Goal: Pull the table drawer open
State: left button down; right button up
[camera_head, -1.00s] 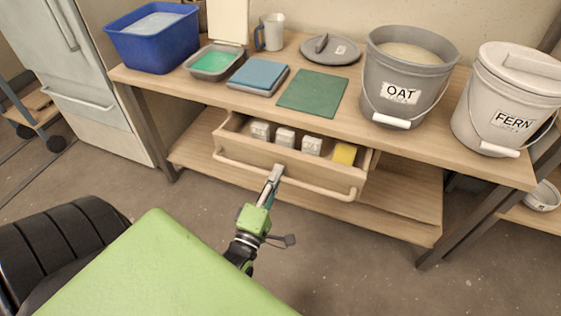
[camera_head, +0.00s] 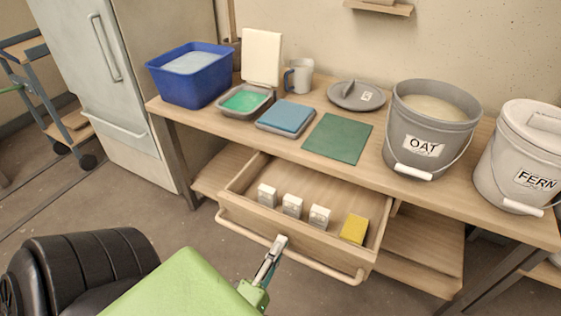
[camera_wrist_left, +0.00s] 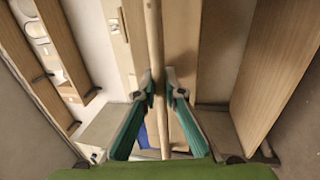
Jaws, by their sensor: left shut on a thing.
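The table drawer (camera_head: 312,231) stands well open below the tabletop. It holds several small white boxes and a yellow block (camera_head: 354,229). A long wooden bar handle (camera_head: 318,264) runs along its front. My left gripper (camera_head: 277,245) is at the middle of this handle. In the left wrist view the fingers (camera_wrist_left: 160,88) are shut on the handle bar (camera_wrist_left: 155,45), one finger on each side. My right gripper is not in view.
On the table (camera_head: 290,148) stand a blue tub (camera_head: 188,88), a grey OAT bucket (camera_head: 405,125), a lidded FERN bucket (camera_head: 510,170), a mug (camera_head: 302,76) and a green mat (camera_head: 338,138). A fridge (camera_head: 110,70) is at the left. Floor in front of the drawer is clear.

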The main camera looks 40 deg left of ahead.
pick_arm(q)
jog(key=c, duration=2.1)
grip_release()
jog(key=v, duration=1.2)
